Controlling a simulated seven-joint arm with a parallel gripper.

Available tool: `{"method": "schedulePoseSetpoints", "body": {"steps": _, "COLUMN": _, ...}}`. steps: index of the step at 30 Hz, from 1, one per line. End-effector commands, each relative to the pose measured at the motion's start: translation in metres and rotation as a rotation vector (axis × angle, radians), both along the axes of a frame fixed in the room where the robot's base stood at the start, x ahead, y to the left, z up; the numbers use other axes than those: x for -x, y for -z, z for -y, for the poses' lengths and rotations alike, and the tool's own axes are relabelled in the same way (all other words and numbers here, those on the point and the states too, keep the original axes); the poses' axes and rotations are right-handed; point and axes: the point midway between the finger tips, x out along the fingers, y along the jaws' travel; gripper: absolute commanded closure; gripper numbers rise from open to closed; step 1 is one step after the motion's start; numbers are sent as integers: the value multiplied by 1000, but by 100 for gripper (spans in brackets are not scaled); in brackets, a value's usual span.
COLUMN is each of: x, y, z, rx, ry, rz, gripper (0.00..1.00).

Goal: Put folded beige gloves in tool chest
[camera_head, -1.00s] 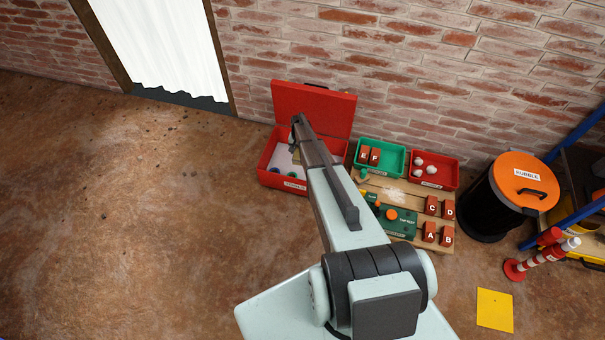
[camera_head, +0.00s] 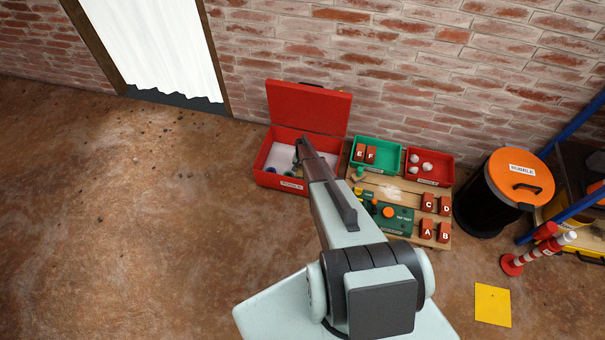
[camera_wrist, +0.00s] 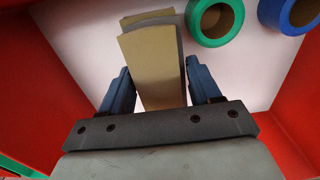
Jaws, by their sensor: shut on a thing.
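The red tool chest (camera_head: 268,179) stands open on the floor by the brick wall, its lid (camera_head: 308,106) raised at the back. My gripper (camera_head: 302,146) reaches down into it. In the wrist view my gripper (camera_wrist: 160,66) is shut on the folded beige gloves (camera_wrist: 152,62), which sit between its two blue-grey fingers. The gloves are inside the chest walls, over the pale chest floor (camera_wrist: 105,35). I cannot tell whether they touch that floor.
A green roll (camera_wrist: 215,40) and a blue roll (camera_wrist: 297,32) lie in the chest near the gloves. A green bin (camera_head: 375,140), a red bin (camera_head: 445,170) and a wooden board with lettered blocks (camera_head: 400,232) stand right of the chest.

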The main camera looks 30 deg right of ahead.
Motion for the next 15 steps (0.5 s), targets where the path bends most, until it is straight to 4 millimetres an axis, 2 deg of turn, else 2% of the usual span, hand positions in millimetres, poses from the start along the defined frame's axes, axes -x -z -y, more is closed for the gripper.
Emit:
{"method": "schedulePoseSetpoints", "body": {"steps": 9, "x": -1, "y": 42, "z": 0, "rx": 0, "ry": 0, "rz": 0, "gripper": 69}}
{"method": "schedulePoseSetpoints", "body": {"steps": 15, "x": 0, "y": 44, "z": 0, "rx": 0, "ry": 0, "rz": 0, "gripper": 69}}
